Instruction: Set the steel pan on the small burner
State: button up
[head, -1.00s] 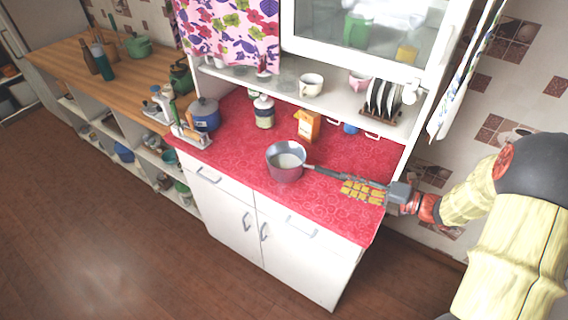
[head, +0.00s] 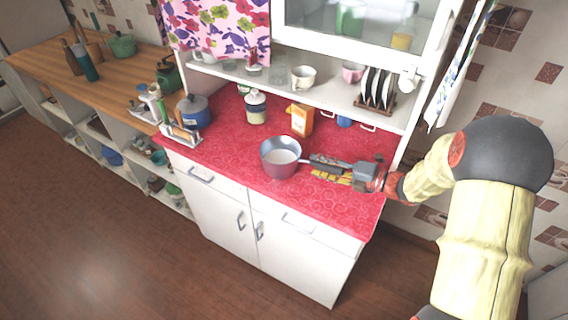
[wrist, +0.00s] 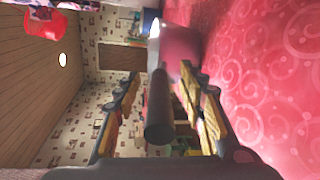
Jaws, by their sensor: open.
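The steel pan (head: 281,160), a grey saucepan with a pale inside, stands upright on the red counter. Its handle points right, toward my gripper (head: 318,167). In the wrist view the dark pan handle (wrist: 159,108) lies between the two spread fingers of my gripper (wrist: 163,103), with visible gaps on both sides. The gripper is open and does not grip the handle. The pan body (wrist: 178,45) shows beyond the fingertips. I cannot make out a small burner in any view.
An orange carton (head: 301,120), a lidded jar (head: 256,107) and a blue pot (head: 194,112) stand behind and left of the pan. A shelf with cups and a plate rack (head: 376,95) overhangs the counter's back. The red counter (head: 225,155) is clear left of the pan.

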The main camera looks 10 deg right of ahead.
jog(key=c, duration=0.3)
jog(key=c, duration=0.8)
grip_shut()
jog(key=shift+r, duration=0.1)
dwell(0.3)
